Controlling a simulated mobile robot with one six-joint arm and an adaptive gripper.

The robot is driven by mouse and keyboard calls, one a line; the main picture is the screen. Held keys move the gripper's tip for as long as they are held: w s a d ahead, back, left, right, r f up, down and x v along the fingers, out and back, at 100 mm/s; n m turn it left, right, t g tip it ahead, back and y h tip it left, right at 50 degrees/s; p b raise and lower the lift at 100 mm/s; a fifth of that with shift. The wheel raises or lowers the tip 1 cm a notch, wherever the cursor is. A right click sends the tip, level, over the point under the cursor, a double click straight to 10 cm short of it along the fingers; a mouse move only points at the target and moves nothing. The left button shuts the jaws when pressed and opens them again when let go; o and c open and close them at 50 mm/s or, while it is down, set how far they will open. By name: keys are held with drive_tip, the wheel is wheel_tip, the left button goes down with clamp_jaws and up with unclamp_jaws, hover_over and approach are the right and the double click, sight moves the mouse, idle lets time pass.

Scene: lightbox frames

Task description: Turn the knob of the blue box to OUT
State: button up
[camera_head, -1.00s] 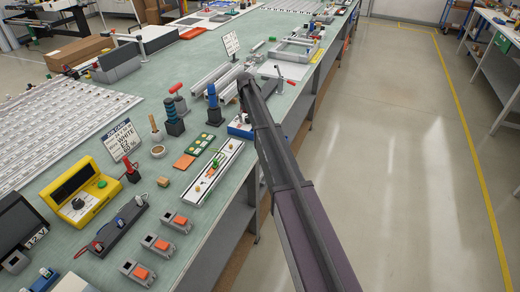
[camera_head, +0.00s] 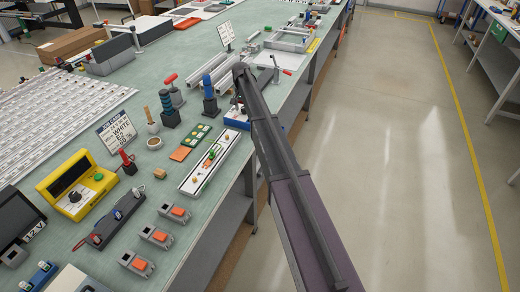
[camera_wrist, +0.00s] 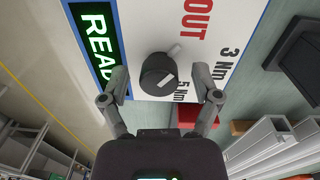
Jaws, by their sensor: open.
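The blue box (camera_head: 236,122) stands at the right edge of the green bench, partly hidden behind my arm in the head view. In the wrist view its white face (camera_wrist: 140,15) fills the upper middle, with a blue border. A dark round knob (camera_wrist: 158,73) with a pale mark on its top is near the centre. Red OUT lettering is to the upper right of the knob, 3 Nm and 5 Nm to the right, and a lit green READY display to the left. My gripper (camera_wrist: 161,92) is open, its fingers on either side of the knob, with gaps visible. I cannot tell which label the knob's mark points at.
Aluminium profiles (camera_wrist: 262,140) and a red part (camera_wrist: 196,116) lie beside the box. A white strip tray (camera_head: 211,163), a blue-handled tool (camera_head: 209,90) and a yellow device (camera_head: 77,186) stand on the bench. Open floor lies to the right.

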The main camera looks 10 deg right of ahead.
drive_tip(key=m, duration=0.2)
drive_tip(key=shift+m, duration=0.3)
wheel_tip(320, 180, up, 14)
drive_tip(key=p, duration=1.4)
drive_tip(key=s+f+n+b, duration=0.2)
drive_tip(key=s+f+b, duration=0.1)
drive_tip(key=s, duration=0.7)
drive_tip(key=s+f+n+b, duration=0.2)
drive_tip(key=s+f+b, duration=0.1)
drive_tip(key=s, duration=0.8)
drive_tip(key=s+f+n+b, duration=0.2)
drive_tip(key=s+f+b, duration=0.1)
drive_tip(key=s, duration=0.8)
drive_tip(key=shift+f+b, duration=0.35)
drive_tip(key=shift+b, duration=0.05)
drive_tip(key=s+n, duration=0.3)
drive_tip(key=s, duration=1)
drive_tip(key=shift+s, duration=0.2)
